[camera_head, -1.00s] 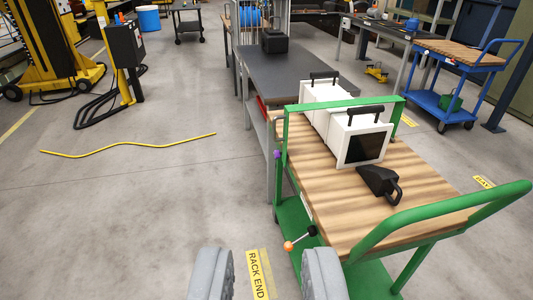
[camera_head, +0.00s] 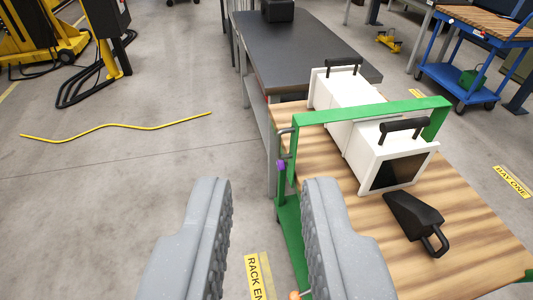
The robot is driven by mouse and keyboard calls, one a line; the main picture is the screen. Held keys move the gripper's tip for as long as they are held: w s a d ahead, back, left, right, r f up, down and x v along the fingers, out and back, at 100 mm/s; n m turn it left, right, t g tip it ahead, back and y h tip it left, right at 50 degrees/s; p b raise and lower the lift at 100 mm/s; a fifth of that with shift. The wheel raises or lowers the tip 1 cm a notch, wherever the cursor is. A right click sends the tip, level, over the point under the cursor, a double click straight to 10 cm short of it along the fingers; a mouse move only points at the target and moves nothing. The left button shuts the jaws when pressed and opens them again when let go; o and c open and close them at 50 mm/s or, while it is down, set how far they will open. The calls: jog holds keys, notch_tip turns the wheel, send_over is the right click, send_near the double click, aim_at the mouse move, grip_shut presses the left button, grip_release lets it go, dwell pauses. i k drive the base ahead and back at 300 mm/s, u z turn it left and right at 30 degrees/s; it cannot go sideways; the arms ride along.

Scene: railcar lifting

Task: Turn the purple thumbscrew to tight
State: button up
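The purple thumbscrew (camera_head: 282,165) is a small knob on the left upright of the green cart frame (camera_head: 370,110), right of the picture's middle. It stands clear of my gripper (camera_head: 266,184), beyond the fingertips and a little above and right of the gap between them. The gripper is open and empty. The thumbscrew is too small to tell how far it is turned.
The cart's wooden top (camera_head: 462,220) carries white boxes with black handles (camera_head: 395,155) and a black scoop-like tool (camera_head: 416,218). A dark-topped bench (camera_head: 290,55) stands behind the cart. A yellow cable (camera_head: 115,126) lies on open floor at left. An orange knob (camera_head: 296,295) shows low on the cart.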

aim_at(281, 165)
jog(key=z, duration=0.1)
jog(key=k, duration=1.1)
jog(key=u, duration=0.8)
jog(key=i, duration=2.4)
jog(key=z, duration=0.4)
